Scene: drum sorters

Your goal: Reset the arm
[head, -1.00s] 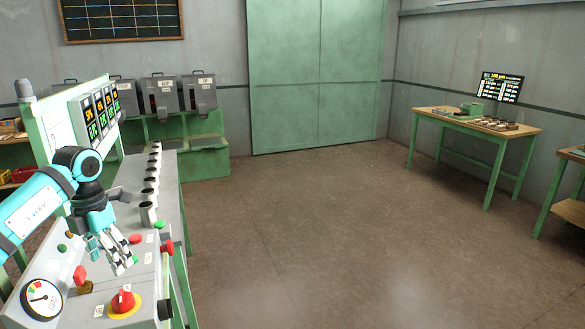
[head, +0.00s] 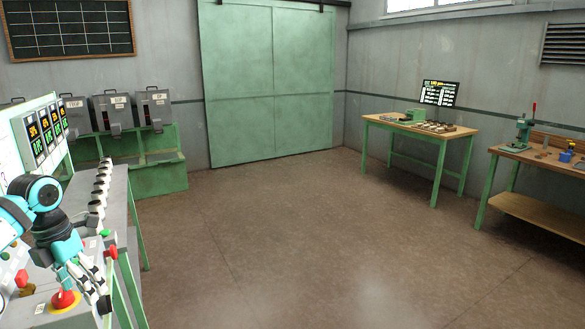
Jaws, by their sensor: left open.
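My left gripper (head: 92,283) is open and empty at the lower left, over the front part of the sorter machine's control panel. Its fingers point down and right, in front of a red knob on a yellow base (head: 64,300). I cannot tell whether it touches anything. My left arm comes in from the left edge and hides part of the panel. My right gripper does not show.
A row of small cups (head: 101,190) stands along the machine top beside the display (head: 43,133). Grey bins (head: 152,108) sit on a green stand behind. A workbench (head: 405,128) and another bench (head: 540,158) stand right. The middle floor is clear.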

